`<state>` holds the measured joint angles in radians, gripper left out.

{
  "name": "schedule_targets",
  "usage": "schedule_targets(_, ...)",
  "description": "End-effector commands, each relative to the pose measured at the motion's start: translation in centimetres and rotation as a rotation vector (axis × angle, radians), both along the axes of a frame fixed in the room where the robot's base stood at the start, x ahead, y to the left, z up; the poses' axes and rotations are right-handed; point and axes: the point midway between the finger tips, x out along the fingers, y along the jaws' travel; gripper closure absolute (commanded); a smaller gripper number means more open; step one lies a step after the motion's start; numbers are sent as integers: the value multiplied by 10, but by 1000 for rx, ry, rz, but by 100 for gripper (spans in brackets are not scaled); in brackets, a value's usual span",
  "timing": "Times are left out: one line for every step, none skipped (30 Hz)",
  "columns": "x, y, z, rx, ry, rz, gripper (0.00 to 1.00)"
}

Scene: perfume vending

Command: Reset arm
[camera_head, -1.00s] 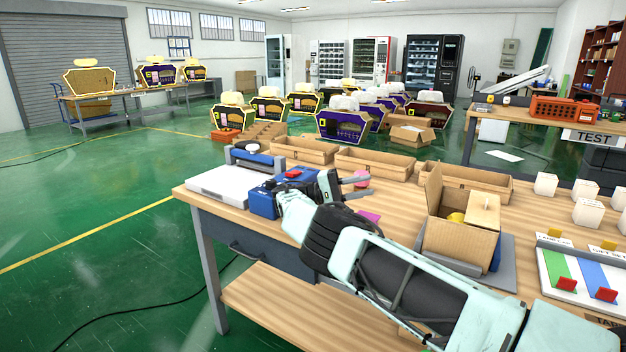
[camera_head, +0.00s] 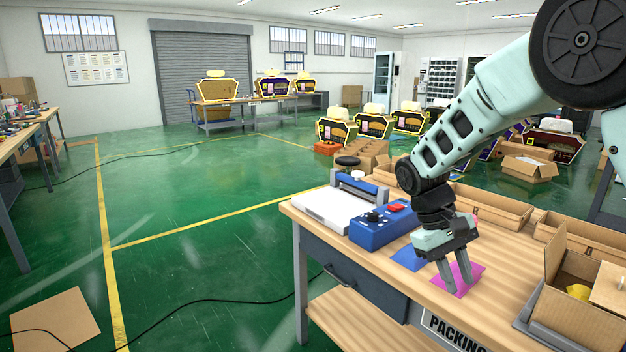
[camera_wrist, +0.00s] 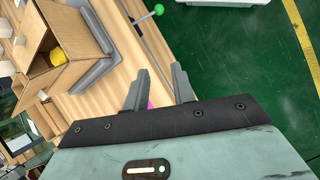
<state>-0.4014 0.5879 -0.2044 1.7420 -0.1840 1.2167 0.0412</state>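My gripper (camera_head: 456,278) points down over the packing table (camera_head: 407,296), above a magenta square (camera_head: 467,277). Its two fingers are apart with nothing between them. In the wrist view the same open fingers (camera_wrist: 160,90) show, with the wood table edge and green floor beyond. My arm is raised and bent, reaching in from the upper right.
A blue device (camera_head: 378,232) with a red button and a white sealer-like machine (camera_head: 330,208) stand left of my gripper. An open cardboard box (camera_head: 572,312) with a yellow item (camera_head: 578,292) stands at the right. Cardboard trays (camera_head: 490,207) line the back.

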Motion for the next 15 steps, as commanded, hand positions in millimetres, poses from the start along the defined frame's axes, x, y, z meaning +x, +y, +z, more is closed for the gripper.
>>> schedule_targets(-22, 23, 15, 75, -20, 34, 75)
schedule_targets(-35, 36, 20, 117, -32, 55, 75)
schedule_targets(-53, 52, 27, 169, -47, 84, 75)
schedule_targets(-68, 64, 33, 205, -58, 105, 75)
schedule_targets(-83, 75, 38, 240, -71, 128, 75)
schedule_targets(-103, 88, 45, 283, -89, 158, 75)
schedule_targets(-119, 97, 50, 312, -101, 179, 75)
schedule_targets(-135, 105, 54, 339, -115, 203, 75)
schedule_targets(-155, 114, 59, 370, -133, 232, 75)
schedule_targets(-170, 119, 62, 389, -146, 252, 75)
schedule_targets(-185, 122, 65, 407, -159, 272, 75)
schedule_targets(-202, 126, 67, 426, -176, 296, 75)
schedule_targets(-214, 128, 68, 437, -188, 312, 75)
schedule_targets(-224, 128, 69, 446, -198, 326, 75)
schedule_targets(-236, 129, 69, 455, -211, 344, 75)
